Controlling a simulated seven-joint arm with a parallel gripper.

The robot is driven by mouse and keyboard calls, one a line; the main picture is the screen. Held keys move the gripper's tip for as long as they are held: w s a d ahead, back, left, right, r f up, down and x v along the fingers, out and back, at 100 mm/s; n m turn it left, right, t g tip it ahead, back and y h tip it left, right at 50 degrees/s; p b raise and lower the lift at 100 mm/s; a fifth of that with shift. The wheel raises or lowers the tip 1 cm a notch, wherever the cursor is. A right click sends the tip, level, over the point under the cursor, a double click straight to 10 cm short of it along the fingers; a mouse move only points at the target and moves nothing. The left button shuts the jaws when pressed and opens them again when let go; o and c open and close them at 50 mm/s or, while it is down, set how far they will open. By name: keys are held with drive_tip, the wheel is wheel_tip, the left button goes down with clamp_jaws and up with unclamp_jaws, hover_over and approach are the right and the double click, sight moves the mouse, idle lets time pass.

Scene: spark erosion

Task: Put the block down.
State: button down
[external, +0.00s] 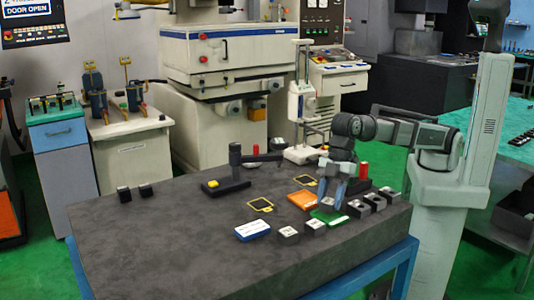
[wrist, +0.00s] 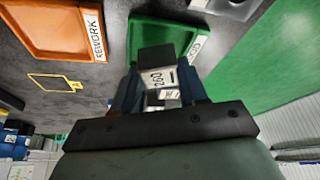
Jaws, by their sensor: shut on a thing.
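In the wrist view my gripper (wrist: 160,92) is shut on a small block (wrist: 155,60) with a dark top and a pale face marked 260. The block is over the green tray (wrist: 148,30), whose label is partly hidden. I cannot tell whether the block touches the tray. In the external view my gripper (external: 333,200) points down at the green tray (external: 322,216) near the table's right front edge. The held block is too small and covered to make out clearly there. The orange tray marked REWORK (wrist: 60,45) lies just left of the green one.
On the dark table (external: 180,240), several dark blocks (external: 374,201) stand right of the green tray. A dark stand (external: 234,165) is behind.

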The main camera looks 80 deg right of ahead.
drive_tip(key=shift+f, duration=0.75)
drive_tip(key=shift+f, duration=0.1)
drive_tip(key=c, duration=0.6)
unclamp_jaws()
drive_tip(key=shift+w+r, duration=0.1)
drive_tip(key=shift+r, duration=0.1)
drive_tip(key=v, duration=1.2)
drive_tip(key=shift+f, duration=0.1)
